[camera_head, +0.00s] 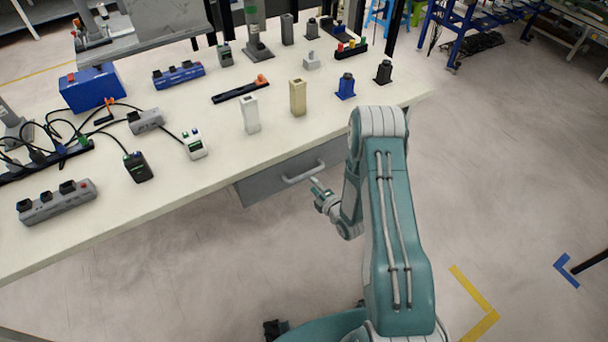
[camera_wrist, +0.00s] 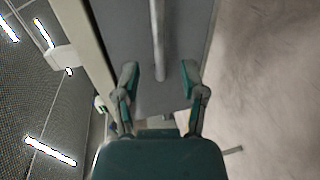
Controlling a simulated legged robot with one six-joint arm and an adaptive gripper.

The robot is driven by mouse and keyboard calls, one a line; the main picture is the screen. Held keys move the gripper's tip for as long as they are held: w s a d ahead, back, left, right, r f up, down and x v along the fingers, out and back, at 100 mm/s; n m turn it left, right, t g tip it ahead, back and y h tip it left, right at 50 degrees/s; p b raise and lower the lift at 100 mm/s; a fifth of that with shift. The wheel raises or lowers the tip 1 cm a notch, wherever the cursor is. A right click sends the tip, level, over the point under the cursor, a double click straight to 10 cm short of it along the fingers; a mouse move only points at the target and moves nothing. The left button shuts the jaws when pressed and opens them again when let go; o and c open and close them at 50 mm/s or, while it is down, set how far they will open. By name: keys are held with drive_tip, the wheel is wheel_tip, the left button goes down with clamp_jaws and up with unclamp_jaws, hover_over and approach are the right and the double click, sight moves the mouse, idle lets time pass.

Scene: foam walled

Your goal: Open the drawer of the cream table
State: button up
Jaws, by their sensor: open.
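The cream table (camera_head: 300,140) has a grey drawer (camera_head: 262,188) under its top, and the drawer looks shut. Its light bar handle (camera_head: 303,173) runs along the drawer front. My gripper (camera_head: 318,190) is just right of and in front of the handle, with my arm bent down over the table's front right corner. In the wrist view my gripper (camera_wrist: 160,85) is open, and the handle (camera_wrist: 158,40) comes down between its two fingertips. The drawer front (camera_wrist: 185,35) is behind the handle. I cannot tell whether the fingers touch the handle.
The table top holds power strips (camera_head: 57,201), a blue box (camera_head: 92,88), a white block (camera_head: 250,114), a tan block (camera_head: 298,97) and several small devices. The floor (camera_head: 210,270) in front of the drawer is clear. Yellow tape (camera_head: 475,305) marks the floor at right.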

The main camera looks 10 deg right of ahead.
sight(305, 175)
drive_tip(key=x, duration=0.6)
drive_tip(key=shift+w, duration=0.4)
drive_tip(key=shift+c, duration=0.3)
clamp_jaws()
